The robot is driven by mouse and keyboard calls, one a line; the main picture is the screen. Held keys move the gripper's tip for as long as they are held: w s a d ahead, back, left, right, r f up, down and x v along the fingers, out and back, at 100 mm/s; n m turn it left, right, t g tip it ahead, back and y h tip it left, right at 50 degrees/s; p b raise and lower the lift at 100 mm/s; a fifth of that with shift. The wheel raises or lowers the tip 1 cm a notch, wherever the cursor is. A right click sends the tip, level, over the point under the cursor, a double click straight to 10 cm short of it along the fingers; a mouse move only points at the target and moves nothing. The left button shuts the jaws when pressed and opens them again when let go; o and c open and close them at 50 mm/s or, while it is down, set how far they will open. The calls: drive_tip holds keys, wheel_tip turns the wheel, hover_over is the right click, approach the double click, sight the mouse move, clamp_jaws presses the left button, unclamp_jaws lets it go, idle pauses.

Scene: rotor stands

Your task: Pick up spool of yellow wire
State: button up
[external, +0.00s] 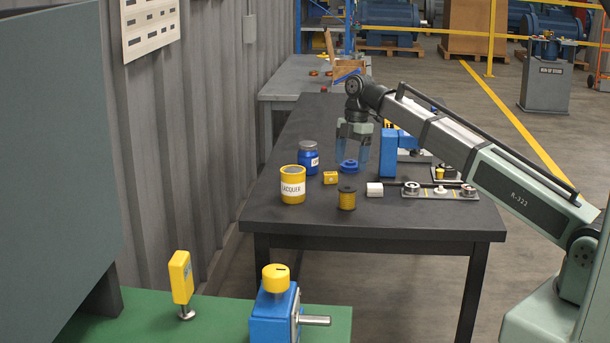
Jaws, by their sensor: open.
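The spool of yellow wire (347,199) stands upright on the dark table near its front edge, with dark flanges above and below the yellow winding. My gripper (351,154) points down farther back on the table, behind the spool in the picture. Its bluish see-through fingers are open, apart from the yellow spool. A blue round piece (348,165) shows low between the fingers; I cannot tell whether they touch it.
A yellow lacquer can (292,184) and a blue jar (309,160) stand left of the spool. A grey fixture plate (425,193) lies farther right. The table front (330,222) is clear.

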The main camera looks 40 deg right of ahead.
sight(348, 188)
drive_tip(key=f, duration=0.4)
drive_tip(key=a+f, duration=0.1)
drive_tip(key=f, duration=0.1)
drive_tip(key=shift+s+f, duration=0.1)
drive_tip(key=shift+s+a+f, duration=0.1)
drive_tip(key=shift+a+f, duration=0.05)
drive_tip(key=shift+f, duration=0.7)
drive_tip(key=shift+s+a+f, duration=0.1)
drive_tip(key=shift+a+f, duration=0.1)
drive_tip(key=shift+f, duration=0.7)
drive_tip(key=shift+s+a+f, duration=0.1)
drive_tip(key=shift+a+f, duration=0.05)
drive_tip(key=shift+f, duration=0.7)
drive_tip(key=c, duration=1)
